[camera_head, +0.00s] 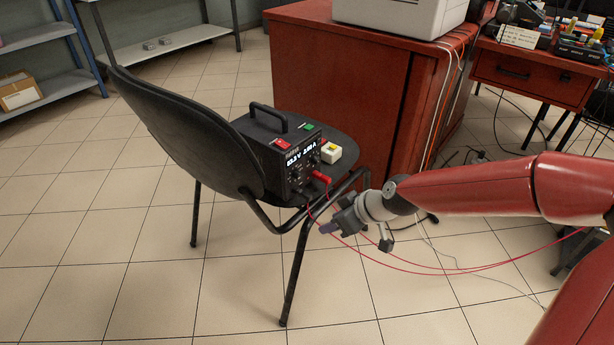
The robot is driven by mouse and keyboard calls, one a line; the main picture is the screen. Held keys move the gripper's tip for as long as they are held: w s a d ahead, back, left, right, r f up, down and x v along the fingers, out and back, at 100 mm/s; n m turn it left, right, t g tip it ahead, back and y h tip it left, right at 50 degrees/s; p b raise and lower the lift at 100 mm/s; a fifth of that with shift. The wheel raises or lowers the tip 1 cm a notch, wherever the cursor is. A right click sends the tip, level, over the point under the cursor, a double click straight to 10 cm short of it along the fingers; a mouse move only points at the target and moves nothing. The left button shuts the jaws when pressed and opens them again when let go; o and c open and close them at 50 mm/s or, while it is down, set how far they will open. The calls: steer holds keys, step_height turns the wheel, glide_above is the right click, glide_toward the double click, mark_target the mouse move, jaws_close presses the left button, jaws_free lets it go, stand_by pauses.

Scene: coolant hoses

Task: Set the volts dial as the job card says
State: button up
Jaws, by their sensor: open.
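A black power supply (277,148) with a top handle stands on the seat of a black chair. Its lit display (301,153) shows a volts and an amps reading, too small to read surely. Small knobs (298,180) sit below the display; I cannot tell which is the volts dial. My gripper (333,226) is open and empty, in front of the chair, to the lower right of the front panel and apart from it. A pale card (517,37) with lines leans on the red bench at the back right; its text is unreadable.
Red leads (400,264) run from the panel past my gripper to the right. A small white and yellow box (331,152) sits beside the supply. The black chair (192,135) backs onto it. A red cabinet (335,90) stands behind.

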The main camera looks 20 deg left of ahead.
mark_target(301, 175)
steer(key=w+a+r+t+y, duration=0.2)
steer(key=w+a+r+y, duration=0.1)
steer(key=w+r+y, duration=0.4)
steer(key=a, duration=0.2)
steer(key=w+a+f+h, duration=0.1)
steer(key=a, duration=0.1)
steer(key=a+f+h+b, duration=0.1)
steer(key=a, duration=0.1)
steer(key=shift+w+a+f, duration=0.15)
steer(key=shift+a, duration=0.1)
jaws_close()
